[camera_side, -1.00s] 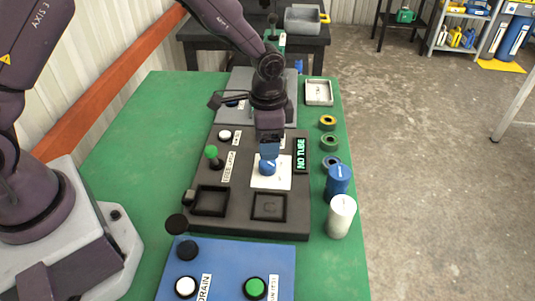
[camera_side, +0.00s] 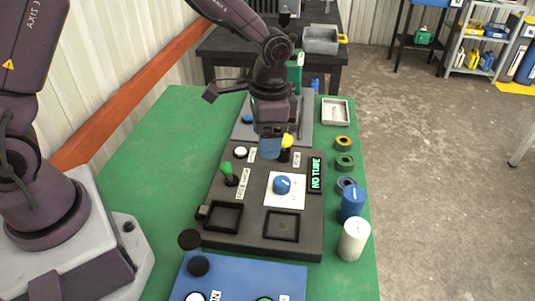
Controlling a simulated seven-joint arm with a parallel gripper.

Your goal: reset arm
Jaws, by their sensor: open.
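My gripper (camera_side: 270,150) hangs from my purple arm over the back part of the dark panel (camera_side: 250,220). Its blue fingertips point down, and the gap between them is hard to see from this side. It is apart from the blue knob (camera_side: 282,184) on its white plate, which stands nearer the camera and a little right. A yellow-topped button (camera_side: 287,141) shows just right of the fingertips. Nothing shows held in the gripper.
The green-topped lever (camera_side: 227,169) stands on the panel's left. A blue cylinder (camera_side: 352,203), a white cylinder (camera_side: 353,242) and several rings (camera_side: 344,163) line the right edge. A blue panel (camera_side: 240,277) lies in front. The green table (camera_side: 150,150) is clear at left.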

